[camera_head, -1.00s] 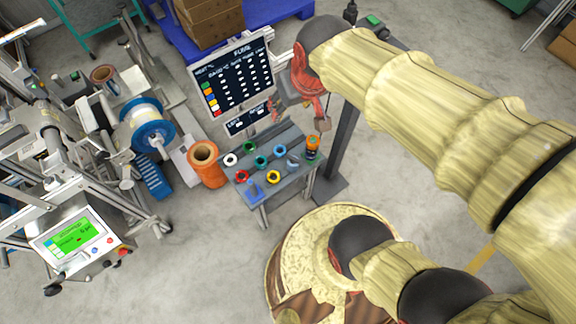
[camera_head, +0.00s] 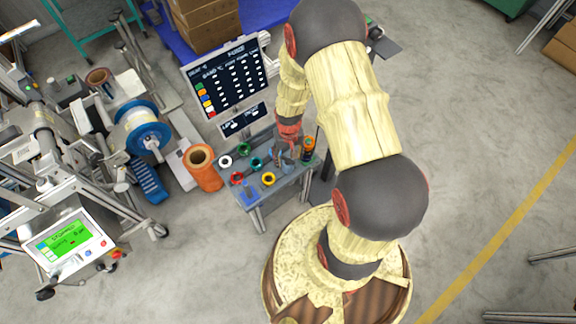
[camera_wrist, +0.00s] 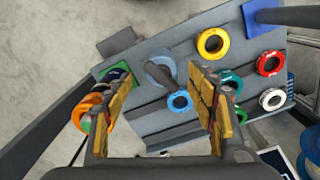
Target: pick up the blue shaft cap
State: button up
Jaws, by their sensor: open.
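A grey-blue ring-like piece (camera_wrist: 158,68) also shows between the fingertips. In the head view my gripper (camera_head: 287,150) is over the right part of the rack and hides the blue cap there, at least mostly.
The rack (camera_wrist: 180,129) also bears yellow (camera_wrist: 213,43), red (camera_wrist: 270,63), white (camera_wrist: 272,99) and teal (camera_wrist: 231,84) rings. An orange item (camera_wrist: 88,108) stands beside the left finger. A screen (camera_head: 225,75) rises behind the rack, and an orange cylinder (camera_head: 203,168) stands left of it.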

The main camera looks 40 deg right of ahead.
aim_at(288, 165)
jog(key=shift+a+f+b, duration=0.15)
jog(key=shift+f+b, duration=1.45)
jog(key=shift+f, duration=1.6)
jog(key=shift+r, duration=0.1)
jog(key=shift+c, duration=0.8)
jog(key=c, duration=1.1)
jog(key=shift+c, duration=0.7)
